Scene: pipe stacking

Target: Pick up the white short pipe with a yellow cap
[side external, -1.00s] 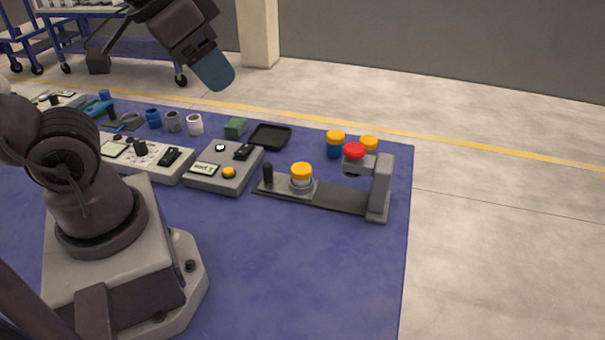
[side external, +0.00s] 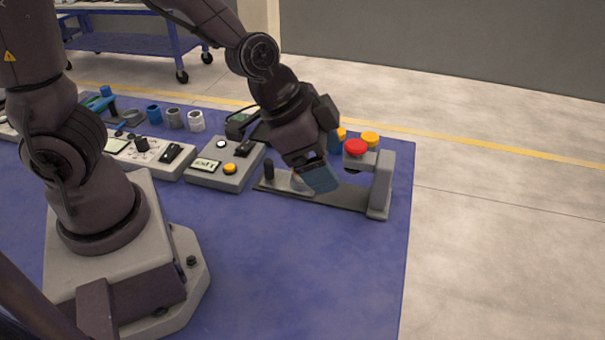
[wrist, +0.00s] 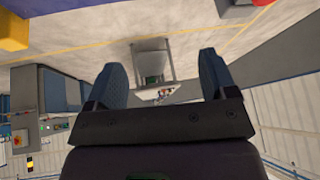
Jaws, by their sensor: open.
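My gripper (side external: 319,180) points down over the left part of the grey press fixture (side external: 340,196) in the side view. The wrist view shows its two blue fingers (wrist: 162,78) apart, with no pipe visible between them. The yellow-capped pipe that sat on the fixture is hidden behind my gripper now, so I cannot tell whether the fingers touch it. Another yellow cap (side external: 370,138) shows behind the fixture's red knob (side external: 356,147); its pipe body is mostly hidden. A blue pipe with a yellow cap (side external: 342,133) is partly hidden by my wrist.
The fixture's upright post (side external: 381,187) stands right of my gripper. A grey control box (side external: 226,172) sits to the left. Blue, grey and white pipes (side external: 196,121) stand farther left. The front of the blue mat (side external: 310,270) is clear.

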